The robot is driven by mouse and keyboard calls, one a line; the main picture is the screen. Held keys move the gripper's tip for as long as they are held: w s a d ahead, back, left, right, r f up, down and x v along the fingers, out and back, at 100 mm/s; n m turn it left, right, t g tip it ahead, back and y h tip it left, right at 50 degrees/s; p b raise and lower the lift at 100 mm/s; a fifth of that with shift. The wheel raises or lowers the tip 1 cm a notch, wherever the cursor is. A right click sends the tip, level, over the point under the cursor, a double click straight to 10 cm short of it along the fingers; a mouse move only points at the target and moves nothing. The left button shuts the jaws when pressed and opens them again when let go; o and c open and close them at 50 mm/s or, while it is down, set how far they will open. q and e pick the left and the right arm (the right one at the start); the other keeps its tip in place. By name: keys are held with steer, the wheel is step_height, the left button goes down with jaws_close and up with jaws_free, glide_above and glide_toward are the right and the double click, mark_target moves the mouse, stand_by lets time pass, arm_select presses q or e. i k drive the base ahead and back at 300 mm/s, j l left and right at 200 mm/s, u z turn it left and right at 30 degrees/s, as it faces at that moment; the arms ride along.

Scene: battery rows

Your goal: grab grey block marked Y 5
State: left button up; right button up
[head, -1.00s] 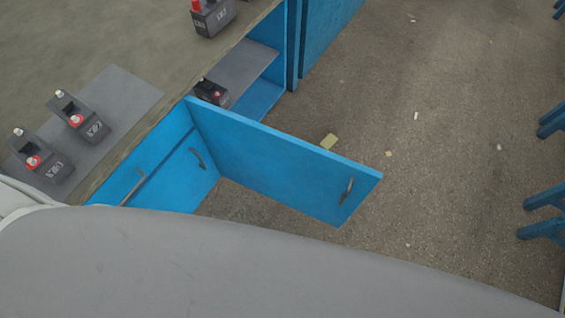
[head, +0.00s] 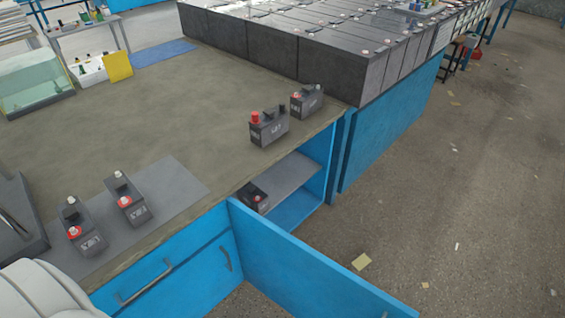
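Several small dark grey blocks with terminal posts are in the head view; their marks are too small to read surely. Two, a left one (head: 88,238) and a right one (head: 133,208), stand at a grey mat (head: 180,186) on the bench, each with a red-ringed post and a pale post. Another block (head: 271,133) with a red post stands near the bench's right edge, with a fourth block (head: 308,104) just behind it. One more block (head: 250,199) sits on the shelf inside the open cabinet, partly hidden. Neither gripper is in view.
The blue cabinet door (head: 300,270) stands open into the aisle. A large row of dark batteries (head: 330,70) fills the back of the bench. A glass tank (head: 35,82) and a yellow card (head: 118,67) are at the far left. The bench middle is clear.

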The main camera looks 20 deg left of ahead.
mark_target(272, 125)
steer(key=u, duration=0.4)
steer(key=j+u, duration=0.8)
steer(key=i+j+u, duration=0.1)
steer(key=j+u, duration=0.3)
steer(key=j, duration=0.25)
steer(key=i+j, duration=0.15)
